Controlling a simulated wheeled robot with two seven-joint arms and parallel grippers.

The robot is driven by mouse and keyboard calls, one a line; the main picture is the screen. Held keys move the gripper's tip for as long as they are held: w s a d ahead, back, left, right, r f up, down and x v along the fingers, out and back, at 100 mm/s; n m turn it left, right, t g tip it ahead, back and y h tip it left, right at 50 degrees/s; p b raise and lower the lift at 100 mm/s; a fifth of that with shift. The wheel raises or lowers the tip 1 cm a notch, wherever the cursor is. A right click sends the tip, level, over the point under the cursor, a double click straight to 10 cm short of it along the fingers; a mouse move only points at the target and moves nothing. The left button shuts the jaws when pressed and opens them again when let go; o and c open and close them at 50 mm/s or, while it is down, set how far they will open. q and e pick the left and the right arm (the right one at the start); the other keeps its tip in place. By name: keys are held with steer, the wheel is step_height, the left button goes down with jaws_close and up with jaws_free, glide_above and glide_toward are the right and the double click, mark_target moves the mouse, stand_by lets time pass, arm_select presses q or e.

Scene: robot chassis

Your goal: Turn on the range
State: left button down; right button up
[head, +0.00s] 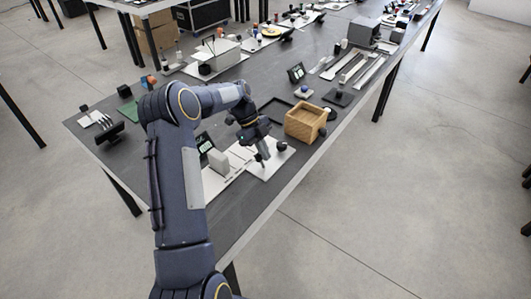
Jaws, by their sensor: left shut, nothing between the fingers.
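My left arm reaches in from the lower left over the long dark table (240,205). My left gripper (262,160) points down, shut and empty, above a white plate (268,170) near the table's front edge. A small round black knob-like piece (282,146) sits on this plate, just right of the fingertips, seemingly apart from them. A black display (205,143) and a grey block (219,161) stand left of the gripper, partly behind my arm. No thing here is clearly recognisable as a range. My right gripper is not in view.
A wooden box (305,122) stands close to the right of the gripper. A second black display (296,73), pale rails (352,70) and a grey box (363,32) lie farther along. The right-hand floor is clear.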

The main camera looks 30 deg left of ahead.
arm_select(q)
steer(key=shift+r, duration=0.1)
steer(key=shift+r+p, duration=0.3)
steer(key=shift+r, duration=0.35)
steer(key=d+v, duration=0.1)
steer(key=v, duration=0.8)
steer(key=shift+r+b, duration=0.45)
steer(key=shift+r, duration=0.15)
steer(key=shift+d, duration=0.15)
